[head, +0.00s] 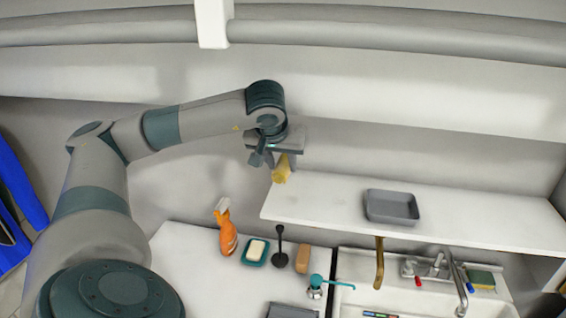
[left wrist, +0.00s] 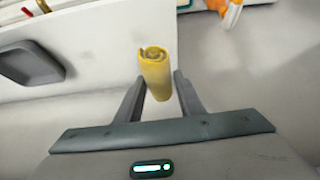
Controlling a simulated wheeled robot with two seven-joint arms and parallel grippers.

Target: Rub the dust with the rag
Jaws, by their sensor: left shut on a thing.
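The rag is a rolled yellow cloth (head: 281,170), and it also shows in the left wrist view (left wrist: 155,72). My left gripper (head: 270,160) is shut on it and holds it up near the left end of the white shelf. In the left wrist view my gripper's fingers (left wrist: 160,88) stand on either side of the roll. My right gripper is in neither view.
A grey tray (head: 391,207) sits on the white shelf (head: 330,195). Below, the counter (head: 185,265) bears an orange spray bottle (head: 226,232), a soap dish (head: 246,259), a black plunger-like tool (head: 280,259) and a tan block (head: 303,260). A sink with a faucet (head: 437,266) stands right.

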